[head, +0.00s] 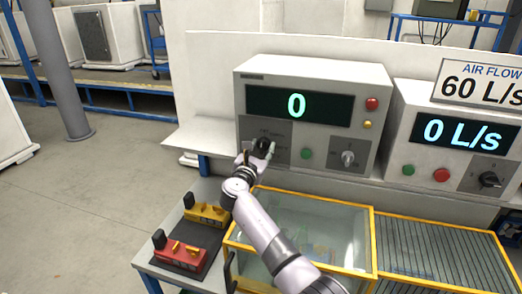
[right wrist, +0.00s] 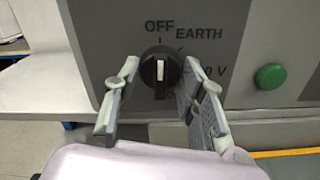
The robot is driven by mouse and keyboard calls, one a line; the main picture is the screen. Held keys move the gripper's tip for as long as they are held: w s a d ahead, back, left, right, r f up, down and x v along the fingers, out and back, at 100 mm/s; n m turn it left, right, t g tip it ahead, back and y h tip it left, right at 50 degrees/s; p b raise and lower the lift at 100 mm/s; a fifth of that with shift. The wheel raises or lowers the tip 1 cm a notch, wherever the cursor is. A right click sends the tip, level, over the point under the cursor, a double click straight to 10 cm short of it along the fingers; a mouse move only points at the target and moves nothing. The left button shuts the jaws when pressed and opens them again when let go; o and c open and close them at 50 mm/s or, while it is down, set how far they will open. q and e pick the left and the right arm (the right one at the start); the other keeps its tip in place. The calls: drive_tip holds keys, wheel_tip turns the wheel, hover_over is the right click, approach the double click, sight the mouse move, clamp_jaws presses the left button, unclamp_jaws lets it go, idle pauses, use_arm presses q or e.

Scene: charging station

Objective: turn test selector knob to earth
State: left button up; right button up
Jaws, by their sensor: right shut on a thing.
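The black test selector knob (right wrist: 160,72) sits on the grey panel of the tester. Its white mark stands upright, in line with the OFF label (right wrist: 159,27). The EARTH label (right wrist: 199,33) is to the upper right of the knob, and a label ending in V is partly hidden by a finger. My right gripper (right wrist: 160,92) has one finger on each side of the knob and is shut on it. In the head view, the right gripper (head: 260,150) is at the lower left of the tester (head: 310,75), whose display reads 0. My left gripper is not in view.
A green button (right wrist: 271,76) is right of the knob. A second grey selector (head: 348,158) is further right. The air flow unit (head: 456,135) stands beside the tester.

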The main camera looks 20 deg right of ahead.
drive_tip(key=m+b, duration=0.6)
drive_tip(key=shift+f, duration=0.3)
drive_tip(key=shift+r+m+b, duration=0.2)
drive_tip(key=shift+m+b, duration=1.55)
drive_tip(key=shift+m, duration=0.05)
drive_tip(key=o, duration=1.1)
drive_tip(key=shift+r, duration=0.1)
drive_tip(key=shift+o, duration=0.2)
drive_tip(key=shift+a, duration=0.1)
drive_tip(key=v, duration=1.2)
